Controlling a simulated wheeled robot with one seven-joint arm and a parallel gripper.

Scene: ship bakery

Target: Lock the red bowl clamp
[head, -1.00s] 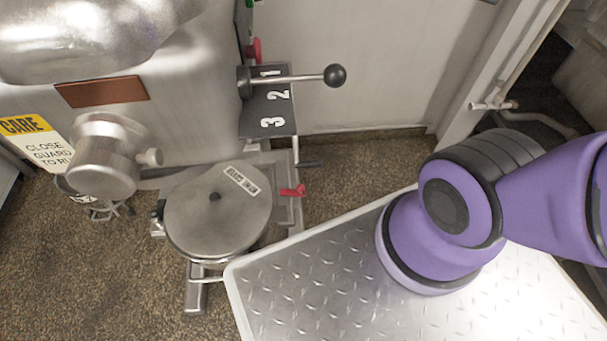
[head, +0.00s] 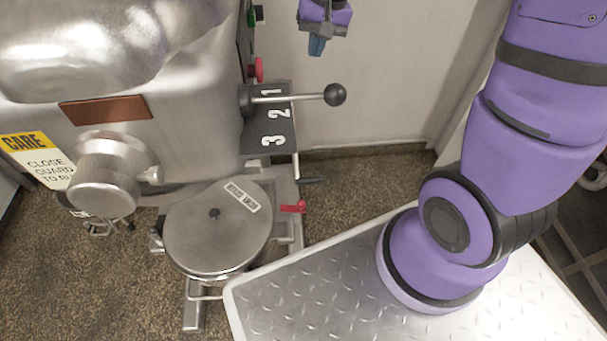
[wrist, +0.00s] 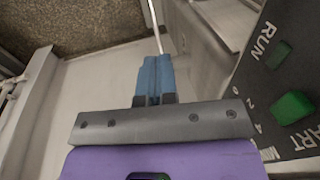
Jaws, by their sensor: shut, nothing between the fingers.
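The red bowl clamp (head: 293,208) is a small red lever at the right side of the lidded steel bowl (head: 190,245), low on the mixer. My gripper (head: 317,46) is at the top of the head view, well above the clamp and to its right, in front of the pale wall. Its blue fingers are together with nothing between them. In the wrist view the shut fingers (wrist: 154,80) point toward a thin metal rod (wrist: 155,25). The clamp cannot be made out in the wrist view.
The gear lever with a black knob (head: 334,95) sticks out right from the numbered plate (head: 268,130), between gripper and clamp in the head view. A black-ended crank handle (head: 312,181) is just above the clamp. A control panel with a green button (wrist: 292,107) is close right of the gripper.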

